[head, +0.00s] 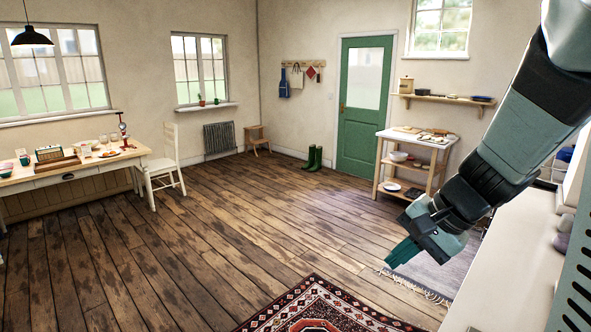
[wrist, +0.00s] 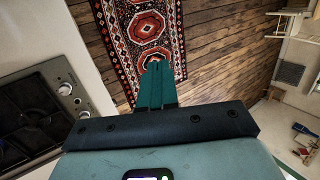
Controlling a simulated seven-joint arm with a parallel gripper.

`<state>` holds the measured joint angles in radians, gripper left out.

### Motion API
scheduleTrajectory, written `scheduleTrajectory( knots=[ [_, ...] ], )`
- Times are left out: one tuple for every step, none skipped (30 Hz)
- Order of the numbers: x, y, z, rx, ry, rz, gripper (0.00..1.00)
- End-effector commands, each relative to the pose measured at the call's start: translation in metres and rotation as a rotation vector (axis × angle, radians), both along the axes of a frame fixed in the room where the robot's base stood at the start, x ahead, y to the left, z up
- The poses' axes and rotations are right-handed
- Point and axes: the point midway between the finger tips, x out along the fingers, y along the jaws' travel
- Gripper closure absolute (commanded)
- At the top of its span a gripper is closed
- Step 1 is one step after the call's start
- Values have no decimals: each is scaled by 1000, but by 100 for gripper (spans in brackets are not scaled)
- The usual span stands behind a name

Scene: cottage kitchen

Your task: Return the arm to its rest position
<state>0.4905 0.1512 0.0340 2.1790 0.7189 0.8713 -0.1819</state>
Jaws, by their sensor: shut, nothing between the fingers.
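My gripper (head: 396,258) hangs from my arm at the right of the head view, pointing down and to the left over the floor beside a light counter. In the wrist view my gripper (wrist: 160,68) shows its two teal fingers side by side, touching, with nothing between them. Below the fingertips in that view lie the patterned red rug (wrist: 118,45) and the wooden floor. My gripper touches nothing that I can see.
A light counter (head: 505,268) runs along the right edge, close to my arm. A hob (wrist: 38,115) is at the left of the wrist view. A wooden trolley (head: 412,160) stands by the green door (head: 362,130). A table (head: 75,172) and white chair (head: 160,180) stand left. The middle floor is clear.

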Motion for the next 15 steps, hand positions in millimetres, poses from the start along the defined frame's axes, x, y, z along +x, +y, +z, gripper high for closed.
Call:
scheduleTrajectory(
  knots=[
    [-11, 21, 20, -57, -24, 83, 100],
    [-18, 31, 29, -90, -33, 126, 100],
    [-29, 43, 41, -136, -46, 183, 100],
    [-38, 52, 49, -171, -58, 223, 100],
    [-46, 60, 57, -205, -71, 263, 100],
    [-59, 69, 67, -254, -89, 314, 100],
    [-68, 75, 74, -288, -104, 348, 100],
    [-77, 81, 81, -324, -119, 385, 100],
    [-90, 87, 89, -373, -142, 428, 100],
    [-99, 91, 95, -408, -162, 459, 100],
    [-108, 93, 101, -443, -180, 486, 100],
    [-120, 96, 108, -489, -208, 520, 100],
    [-128, 98, 112, -520, -226, 542, 100],
    [-136, 99, 116, -550, -246, 562, 100],
    [-145, 95, 117, -584, -267, 575, 100]
  ],
)
